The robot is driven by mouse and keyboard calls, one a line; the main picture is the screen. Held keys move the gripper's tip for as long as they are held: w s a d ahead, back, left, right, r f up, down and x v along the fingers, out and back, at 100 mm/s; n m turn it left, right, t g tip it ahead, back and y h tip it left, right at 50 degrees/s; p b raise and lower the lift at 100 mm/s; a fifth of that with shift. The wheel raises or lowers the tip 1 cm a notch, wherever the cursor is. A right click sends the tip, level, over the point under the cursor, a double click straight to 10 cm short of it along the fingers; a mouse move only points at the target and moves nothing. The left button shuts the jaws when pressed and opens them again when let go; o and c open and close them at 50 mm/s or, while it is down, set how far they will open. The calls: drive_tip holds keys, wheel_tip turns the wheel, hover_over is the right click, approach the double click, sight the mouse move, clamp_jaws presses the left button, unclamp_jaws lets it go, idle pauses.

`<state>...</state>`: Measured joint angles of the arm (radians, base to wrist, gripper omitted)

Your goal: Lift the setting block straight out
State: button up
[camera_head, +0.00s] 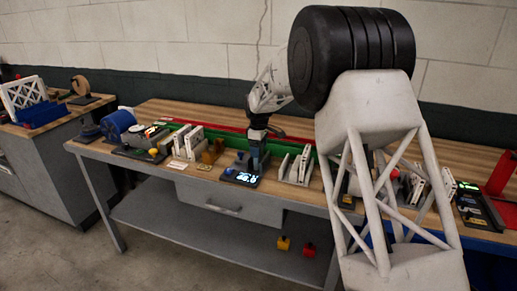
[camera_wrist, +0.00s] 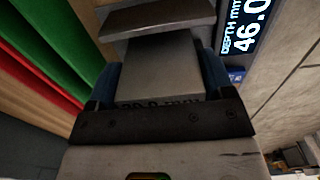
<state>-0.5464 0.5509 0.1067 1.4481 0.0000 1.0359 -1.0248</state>
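The setting block (camera_wrist: 160,72) is a grey metal block with dark upside-down lettering, seen in the wrist view. My gripper (camera_wrist: 160,88) has one blue fingertip on each side of it, and both look pressed against its sides. A grey stepped metal part (camera_wrist: 158,20) lies at the block's far end; whether the block touches it or sits in it is unclear. In the head view my gripper (camera_head: 257,150) points down just behind a lit depth display (camera_head: 241,177). The block is too small to make out there.
A grey rack with white plates (camera_head: 297,168) stands right of my gripper, and brown blocks (camera_head: 210,152) stand left. Green and red strips (camera_head: 215,125) run behind. My arm hides part of the bench.

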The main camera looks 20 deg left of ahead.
drive_tip(key=o, duration=0.4)
drive_tip(key=shift+o, duration=0.2)
drive_tip(key=shift+r, duration=3.95)
